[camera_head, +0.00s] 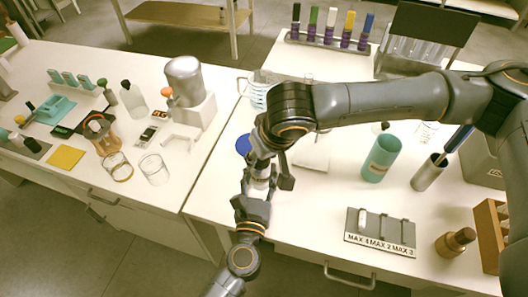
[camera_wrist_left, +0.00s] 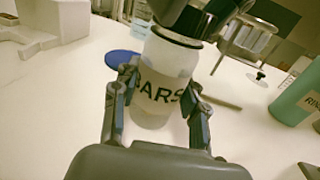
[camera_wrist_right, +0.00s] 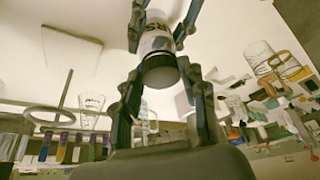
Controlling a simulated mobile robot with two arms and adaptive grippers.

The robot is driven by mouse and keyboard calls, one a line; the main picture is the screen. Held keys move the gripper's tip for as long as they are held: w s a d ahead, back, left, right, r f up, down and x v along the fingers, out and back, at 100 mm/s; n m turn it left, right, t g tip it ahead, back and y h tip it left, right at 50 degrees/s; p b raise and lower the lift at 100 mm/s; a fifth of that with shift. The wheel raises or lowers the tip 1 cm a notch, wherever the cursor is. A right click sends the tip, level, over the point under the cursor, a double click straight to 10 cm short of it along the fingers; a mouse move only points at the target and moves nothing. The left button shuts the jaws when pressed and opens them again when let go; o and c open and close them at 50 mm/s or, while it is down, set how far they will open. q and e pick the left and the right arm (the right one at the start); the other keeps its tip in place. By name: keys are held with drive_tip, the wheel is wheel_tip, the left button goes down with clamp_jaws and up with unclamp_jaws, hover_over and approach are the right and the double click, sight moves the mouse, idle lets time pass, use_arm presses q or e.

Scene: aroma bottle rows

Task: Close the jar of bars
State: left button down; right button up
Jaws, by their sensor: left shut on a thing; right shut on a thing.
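The jar (camera_wrist_left: 160,95), pale and cloudy with "BARS" in dark letters, stands upright on the white table. My left gripper (camera_wrist_left: 158,108) is shut on its body, one finger on each side. A black lid (camera_wrist_right: 160,72) is between the fingers of my right gripper (camera_wrist_right: 163,88), which is shut on it from above. The lid is in line with the jar's mouth; whether it is fully seated I cannot tell. In the head view both my left gripper (camera_head: 257,192) and my right gripper (camera_head: 274,160) meet at the jar and mostly hide it.
A blue disc (camera_head: 243,145) lies flat just behind the jar. A teal cylinder (camera_head: 381,158), a metal cup (camera_head: 428,173) and a labelled holder (camera_head: 380,232) stand to the right. A grey device (camera_head: 187,85) and glass beakers (camera_head: 154,168) are left.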

drive_tip(key=m+h, duration=0.1)
drive_tip(key=m, duration=0.2)
drive_tip(key=a+m+h, duration=0.1)
drive_tip(key=m, duration=0.2)
drive_tip(key=shift+s+a+m+t, duration=0.1)
drive_tip(key=shift+s+m+t, duration=0.05)
drive_tip(key=shift+m+t, duration=0.15)
drive_tip(key=m+h, duration=0.1)
drive_tip(key=m, duration=0.1)
drive_tip(key=m+h, duration=0.1)
drive_tip(key=m, duration=0.1)
drive_tip(key=m+g, duration=0.1)
drive_tip(key=m, duration=0.2)
drive_tip(key=shift+w+a+h, duration=0.2)
drive_tip(key=shift+a+h, duration=0.15)
drive_tip(key=shift+h, duration=0.05)
drive_tip(key=m, duration=0.2)
drive_tip(key=m+g+h, duration=0.1)
drive_tip(key=m, duration=0.2)
drive_tip(key=shift+w+a+m+g, duration=0.1)
drive_tip(key=shift+w+m+g, duration=0.3)
drive_tip(key=m, duration=0.2)
drive_tip(key=m+g, duration=0.2)
drive_tip(key=m, duration=0.1)
drive_tip(key=shift+w+m+h, duration=0.25)
drive_tip(key=shift+m+h, duration=0.05)
drive_tip(key=shift+h, duration=0.1)
drive_tip(key=o, duration=0.7)
